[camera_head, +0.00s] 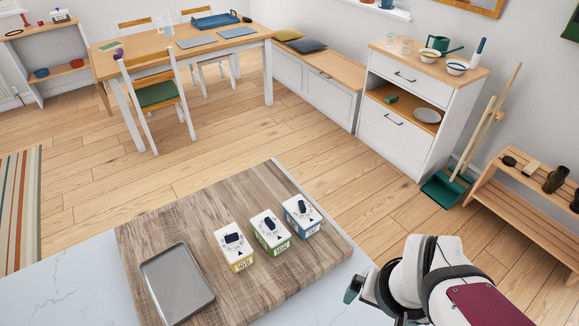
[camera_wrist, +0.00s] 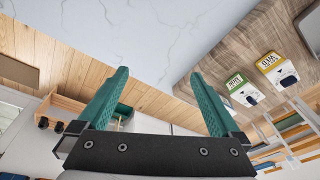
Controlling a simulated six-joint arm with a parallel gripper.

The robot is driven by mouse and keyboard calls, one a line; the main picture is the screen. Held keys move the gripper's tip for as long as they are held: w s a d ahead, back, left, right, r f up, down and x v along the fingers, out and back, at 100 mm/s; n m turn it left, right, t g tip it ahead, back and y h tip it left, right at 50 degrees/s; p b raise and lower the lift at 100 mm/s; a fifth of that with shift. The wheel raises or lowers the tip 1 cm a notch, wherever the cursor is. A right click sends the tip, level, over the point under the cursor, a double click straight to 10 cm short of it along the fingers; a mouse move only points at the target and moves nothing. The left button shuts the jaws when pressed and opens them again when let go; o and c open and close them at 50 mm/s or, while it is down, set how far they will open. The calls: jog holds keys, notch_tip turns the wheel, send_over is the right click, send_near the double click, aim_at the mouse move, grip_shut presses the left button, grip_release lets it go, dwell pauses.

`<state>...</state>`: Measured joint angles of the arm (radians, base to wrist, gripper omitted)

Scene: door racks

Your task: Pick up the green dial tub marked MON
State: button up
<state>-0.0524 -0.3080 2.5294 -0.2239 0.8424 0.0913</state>
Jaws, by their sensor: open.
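The green dial tub (camera_head: 270,238) stands upright on the wooden board, in the middle of a row of three. It is white with a green band and a black knob on its face; its lettering is too small to read surely. In the wrist view the green tub (camera_wrist: 244,92) is at the right, outside the fingers. My gripper (camera_wrist: 160,75) is open, with nothing between its teal fingers. In the head view my gripper (camera_head: 354,289) is at the lower right, off the board's right edge and apart from the tubs.
A yellow-banded tub (camera_head: 233,251) stands left of the green one, a blue-banded tub (camera_head: 301,219) right of it, with narrow gaps between. A grey tray (camera_head: 177,284) lies at the board's left. The board (camera_head: 200,210) is bare behind the tray.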

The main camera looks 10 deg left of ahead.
jog(key=w+a+f+n+t, duration=0.1)
jog(key=w+f+n+t, duration=0.15)
jog(key=w, duration=0.55)
jog(key=n+t+y, duration=0.4)
jog(key=n+y, duration=0.4)
jog(key=n, duration=0.2)
send_near(264, 219)
jog(key=shift+m, duration=0.25)
jog(key=w+f, duration=0.1)
jog(key=w+a+f, duration=0.2)
jog(key=f, duration=0.1)
jog(key=shift+w, duration=0.15)
jog(key=x, duration=0.7)
jog(key=shift+a, duration=0.15)
jog(key=shift+r, duration=0.1)
grip_shut()
